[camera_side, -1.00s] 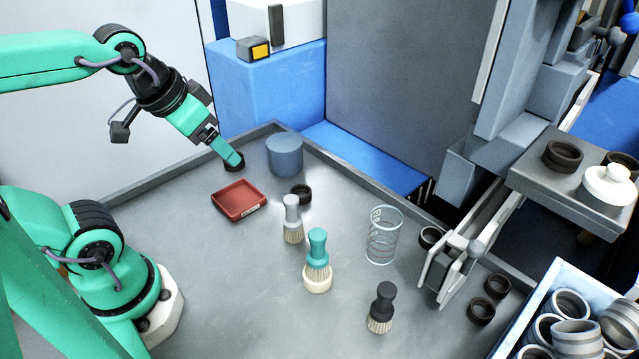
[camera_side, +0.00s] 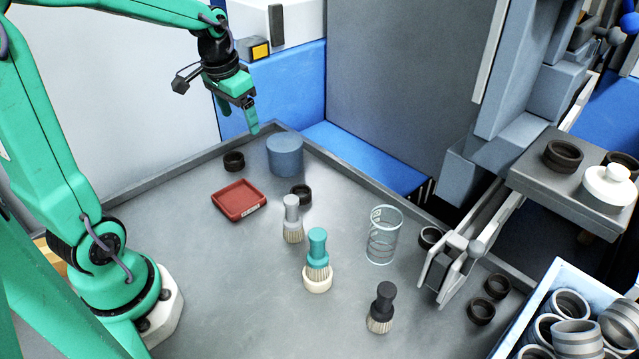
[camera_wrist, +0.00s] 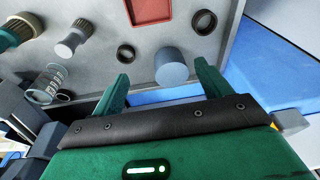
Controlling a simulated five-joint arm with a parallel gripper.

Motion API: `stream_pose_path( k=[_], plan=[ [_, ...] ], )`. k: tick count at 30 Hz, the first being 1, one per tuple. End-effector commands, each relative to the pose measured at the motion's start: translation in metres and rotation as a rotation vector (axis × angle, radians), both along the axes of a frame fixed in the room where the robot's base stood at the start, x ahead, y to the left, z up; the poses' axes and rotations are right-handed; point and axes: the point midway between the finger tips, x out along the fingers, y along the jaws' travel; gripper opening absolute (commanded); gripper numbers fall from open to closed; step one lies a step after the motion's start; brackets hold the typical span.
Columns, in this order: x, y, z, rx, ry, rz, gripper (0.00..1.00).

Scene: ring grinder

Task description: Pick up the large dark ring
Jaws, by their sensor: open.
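A dark ring (camera_side: 234,168) lies on the grey table near its back left edge; it also shows in the wrist view (camera_wrist: 193,22). A slightly smaller-looking dark ring (camera_side: 301,201) lies in front of the blue cylinder and shows in the wrist view (camera_wrist: 126,61). Another dark ring (camera_side: 563,166), large in the side view, sits on the raised grey platform at right. My gripper (camera_side: 253,128) hangs above the back edge of the table, apart from every ring.
A blue cylinder (camera_side: 285,158) and a red tray (camera_side: 238,200) flank the back left ring. Brushes (camera_side: 317,250), a glass beaker (camera_side: 383,240) and a metal fixture (camera_side: 448,270) stand farther right. Several rings fill a crate (camera_side: 545,290). The front left table is clear.

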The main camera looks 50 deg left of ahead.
Motion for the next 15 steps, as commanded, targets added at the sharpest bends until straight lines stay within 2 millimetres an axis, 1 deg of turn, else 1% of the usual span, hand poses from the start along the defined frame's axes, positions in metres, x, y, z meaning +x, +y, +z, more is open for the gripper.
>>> stream_pose_path(
  k=[1, 6, 15],
  plan=[
    [0.005, 0.01, -0.008, -0.005, 0.02, 0.009, 0.77],
    [0.019, 0.041, -0.033, -0.017, 0.071, 0.022, 0.77],
    [0.031, 0.097, -0.084, -0.051, 0.153, 0.044, 0.77]
  ],
)
